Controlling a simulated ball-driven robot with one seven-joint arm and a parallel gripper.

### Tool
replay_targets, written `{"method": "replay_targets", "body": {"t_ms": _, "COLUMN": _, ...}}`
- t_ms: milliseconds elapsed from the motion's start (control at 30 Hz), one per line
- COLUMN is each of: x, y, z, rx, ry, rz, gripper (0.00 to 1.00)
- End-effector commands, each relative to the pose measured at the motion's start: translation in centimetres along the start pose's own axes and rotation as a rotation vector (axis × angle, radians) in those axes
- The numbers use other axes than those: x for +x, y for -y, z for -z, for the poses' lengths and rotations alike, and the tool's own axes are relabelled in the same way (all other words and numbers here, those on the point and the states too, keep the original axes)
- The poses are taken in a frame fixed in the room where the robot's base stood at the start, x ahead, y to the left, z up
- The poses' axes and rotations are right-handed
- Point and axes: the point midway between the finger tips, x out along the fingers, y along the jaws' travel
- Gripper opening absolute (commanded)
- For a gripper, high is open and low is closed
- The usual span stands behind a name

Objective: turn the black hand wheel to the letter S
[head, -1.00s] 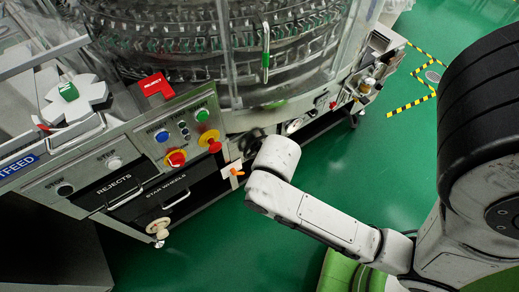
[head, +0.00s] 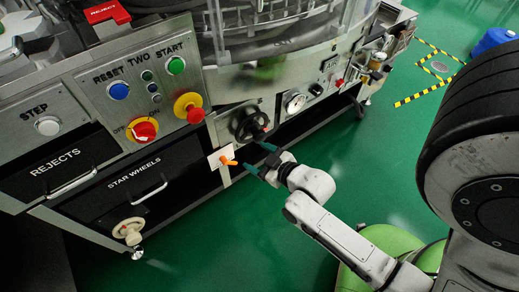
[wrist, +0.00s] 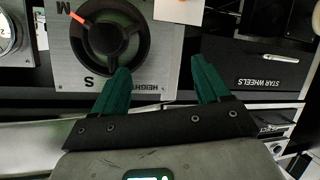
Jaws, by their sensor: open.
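The black hand wheel (head: 250,124) is on the machine's front panel in the head view. In the wrist view the hand wheel (wrist: 107,38) appears upside down on a grey plate (wrist: 155,72), with a red-orange pointer (wrist: 83,17) by the letter M. The letter S (wrist: 88,82) is on the opposite side of the wheel from M, near one fingertip. My gripper (head: 257,158) is open, its green fingers just below and in front of the wheel. In the wrist view my gripper (wrist: 160,66) has nothing between its fingers, and one fingertip overlaps the wheel's edge.
A white card with an orange piece (head: 225,160) sits left of the wheel. A red knob on yellow (head: 189,107) is above left. A gauge (head: 295,102) is to the right. The STAR WHEELS drawer (head: 137,177) is left. Green floor (head: 215,245) is clear below the panel.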

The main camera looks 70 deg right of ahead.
Motion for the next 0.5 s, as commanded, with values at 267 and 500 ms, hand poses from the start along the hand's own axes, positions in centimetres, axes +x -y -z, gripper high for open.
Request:
{"method": "replay_targets", "body": {"t_ms": 267, "x": -0.7, "y": -3.5, "z": -6.0, "rx": -0.047, "ry": -0.241, "rz": -0.219, "gripper": 0.75}}
{"method": "replay_targets", "body": {"t_ms": 500, "x": -1.1, "y": -4.6, "z": -6.2, "rx": -0.064, "ry": -0.304, "rz": -0.276, "gripper": 0.75}}
